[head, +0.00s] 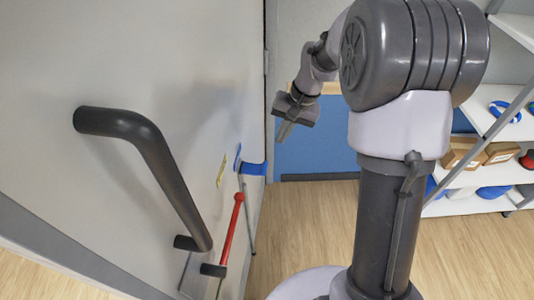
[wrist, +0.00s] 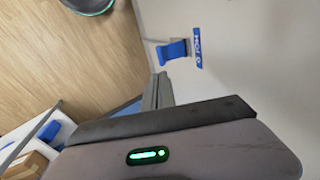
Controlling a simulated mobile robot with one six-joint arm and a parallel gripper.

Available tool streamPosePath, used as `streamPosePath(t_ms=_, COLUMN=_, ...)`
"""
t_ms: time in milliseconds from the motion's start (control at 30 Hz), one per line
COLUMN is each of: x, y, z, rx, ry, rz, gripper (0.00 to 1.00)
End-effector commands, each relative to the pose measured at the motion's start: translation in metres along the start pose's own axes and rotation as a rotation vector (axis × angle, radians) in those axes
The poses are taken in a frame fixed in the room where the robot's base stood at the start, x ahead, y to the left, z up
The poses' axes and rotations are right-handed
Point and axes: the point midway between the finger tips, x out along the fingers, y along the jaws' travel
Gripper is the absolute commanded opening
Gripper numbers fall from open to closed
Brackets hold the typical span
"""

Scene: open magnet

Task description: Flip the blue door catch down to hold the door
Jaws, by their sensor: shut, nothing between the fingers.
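The blue door catch (head: 253,168) sticks out sideways from the grey door (head: 150,60) near its edge. It also shows in the wrist view (wrist: 172,51), beside a blue label (wrist: 198,47) with white lettering on the door. My gripper (head: 284,131) is up and to the right of the catch in the head view, pointing down, its fingers together and empty. In the wrist view the closed fingers (wrist: 158,90) are apart from the catch, which is beyond their tips. Whether the catch touches anything behind it cannot be told.
A black door handle (head: 150,160) and a red lever (head: 231,228) stand out from the door left of and below the catch. Shelves (head: 470,205) with boxes stand at the right. A dark round object (wrist: 90,4) is on the wooden floor. The floor near the door edge is clear.

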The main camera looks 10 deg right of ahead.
Motion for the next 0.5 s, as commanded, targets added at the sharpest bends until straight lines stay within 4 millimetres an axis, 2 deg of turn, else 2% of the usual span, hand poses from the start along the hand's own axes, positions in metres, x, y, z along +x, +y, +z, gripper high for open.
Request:
streamPosePath(t_ms=167, x=0.017, y=0.000, z=0.001, rx=0.001, ry=-0.003, rz=0.000, gripper=0.00)
streamPosePath(t_ms=500, x=0.092, y=0.000, z=0.001, rx=0.000, ry=-0.003, rz=0.000, gripper=0.00)
